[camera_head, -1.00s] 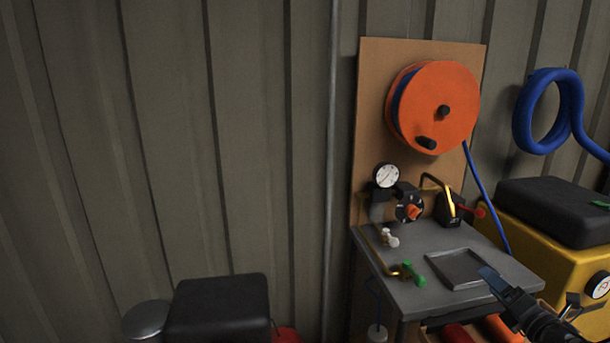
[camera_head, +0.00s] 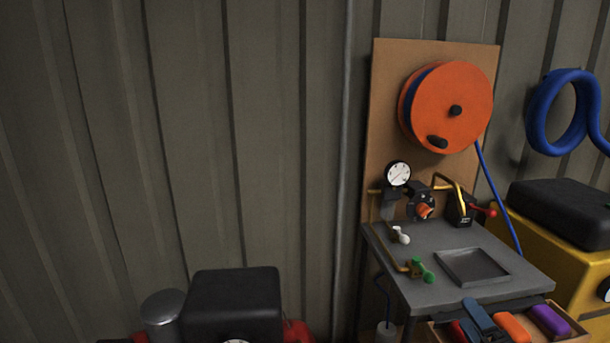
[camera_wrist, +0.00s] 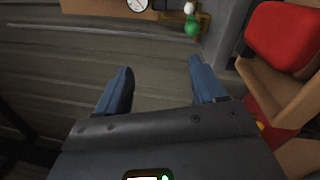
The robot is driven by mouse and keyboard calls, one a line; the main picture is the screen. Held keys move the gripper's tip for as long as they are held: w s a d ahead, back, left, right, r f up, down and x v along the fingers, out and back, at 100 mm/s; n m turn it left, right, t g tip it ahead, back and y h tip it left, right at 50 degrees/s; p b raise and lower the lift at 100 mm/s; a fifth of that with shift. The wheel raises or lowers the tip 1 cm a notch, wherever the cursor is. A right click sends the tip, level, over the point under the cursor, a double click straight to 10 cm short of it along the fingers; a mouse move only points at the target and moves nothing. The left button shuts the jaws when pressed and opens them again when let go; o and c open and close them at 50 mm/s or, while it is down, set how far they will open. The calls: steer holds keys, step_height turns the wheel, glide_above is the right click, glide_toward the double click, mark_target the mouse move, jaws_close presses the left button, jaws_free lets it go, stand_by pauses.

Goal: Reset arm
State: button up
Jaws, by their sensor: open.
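My gripper (camera_wrist: 160,68) shows in the wrist view with its two blue fingers wide apart and nothing between them. Past the fingertips lie the grey ribbed wall and a bench fitting with a green knob (camera_wrist: 193,27). In the head view a blue piece (camera_head: 478,314) shows at the bottom edge, over the bench drawer; I cannot tell if it is one of my fingers or an item in the drawer.
The grey bench (camera_head: 430,296) carries a shallow tray (camera_head: 474,266), a gauge (camera_head: 398,173) and valves. An orange hose reel (camera_head: 460,95) hangs above. An open drawer (camera_head: 574,331) holds coloured items. A black-topped unit (camera_head: 232,303) stands left; a yellow machine (camera_head: 583,268) stands right.

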steer(key=s+a+f+m+h, duration=0.1)
steer(key=s+a+m, duration=0.5)
steer(key=s+a, duration=0.4)
steer(key=s+a+m+h, duration=0.1)
steer(key=s+a+m, duration=0.55)
steer(key=s, duration=0.55)
steer(key=s+r+m+g, duration=0.2)
steer(key=s+r+m, duration=0.2)
steer(key=s, duration=0.7)
steer(key=s+r+m+g+y, duration=0.1)
steer(key=s+r+m, duration=0.4)
steer(key=s, duration=0.7)
steer(key=shift+s+a+r+g, duration=0.15)
steer(key=shift+s+a+g, duration=0.05)
steer(key=shift+g, duration=0.6)
